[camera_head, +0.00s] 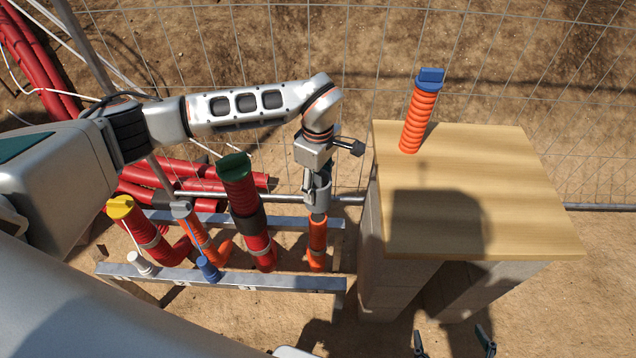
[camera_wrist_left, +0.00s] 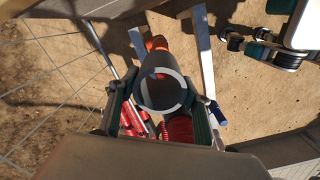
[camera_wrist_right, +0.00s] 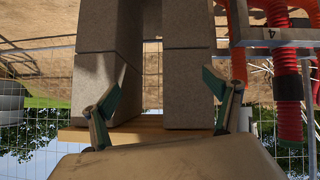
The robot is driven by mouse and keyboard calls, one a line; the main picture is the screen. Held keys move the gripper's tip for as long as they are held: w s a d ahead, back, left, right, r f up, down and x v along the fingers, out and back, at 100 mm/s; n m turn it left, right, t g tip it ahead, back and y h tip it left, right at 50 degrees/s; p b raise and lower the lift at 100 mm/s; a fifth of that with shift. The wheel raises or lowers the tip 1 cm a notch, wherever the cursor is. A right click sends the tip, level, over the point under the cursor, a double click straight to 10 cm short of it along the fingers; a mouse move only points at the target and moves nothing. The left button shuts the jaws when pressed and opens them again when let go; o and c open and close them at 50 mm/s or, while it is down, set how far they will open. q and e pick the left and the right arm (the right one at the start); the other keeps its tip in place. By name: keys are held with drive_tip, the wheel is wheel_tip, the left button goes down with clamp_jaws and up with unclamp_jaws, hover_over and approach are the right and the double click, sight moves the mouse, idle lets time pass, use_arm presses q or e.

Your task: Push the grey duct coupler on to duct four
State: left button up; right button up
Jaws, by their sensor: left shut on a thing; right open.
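The grey duct coupler (camera_head: 317,197) is upright in my left gripper (camera_head: 318,186), directly over the orange duct (camera_head: 317,238) at the right end of the rack, which I take as duct four. Its lower end meets the duct top; how far it sits around the duct, I cannot tell. In the left wrist view, the coupler's pale round rim (camera_wrist_left: 162,92) lies between the fingers of my left gripper (camera_wrist_left: 162,103), with orange duct beyond. My right gripper (camera_head: 452,342) is open and empty, low in front of the table; it also shows in the right wrist view (camera_wrist_right: 165,108).
Left of duct four stand a green-capped red duct (camera_head: 239,185), a grey-capped orange duct (camera_head: 190,225) and a yellow-capped red duct (camera_head: 133,222), between metal rails (camera_head: 240,281). A wooden table (camera_head: 500,230) on blocks holds a blue-capped orange duct (camera_head: 418,118). Wire fencing is behind.

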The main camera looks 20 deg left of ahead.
use_arm(q)
drive_tip(key=b, duration=0.1)
hover_over(318, 216)
wheel_tip(318, 216, down, 4)
drive_tip(key=shift+s+f, duration=0.1)
drive_tip(key=shift+f, duration=0.8)
use_arm(e)
drive_tip(key=shift+s+d+f, duration=0.1)
drive_tip(key=shift+s+f, duration=0.1)
drive_tip(key=shift+f, duration=0.45)
use_arm(q)
drive_tip(key=shift+f+b, duration=0.1)
drive_tip(key=shift+b, duration=0.2)
use_arm(e)
drive_tip(key=shift+f, duration=0.1)
use_arm(q)
drive_tip(key=shift+f, duration=1.1)
drive_tip(key=shift+f+b, duration=0.35)
drive_tip(key=shift+f, duration=0.2)
use_arm(e)
drive_tip(key=shift+s+f, duration=0.25)
drive_tip(key=shift+f, duration=0.25)
use_arm(q)
drive_tip(key=shift+f+b, duration=0.45)
drive_tip(key=shift+f, duration=1)
use_arm(e)
drive_tip(key=shift+s+f, duration=0.15)
drive_tip(key=shift+f, duration=0.1)
use_arm(q)
drive_tip(key=shift+r, duration=0.1)
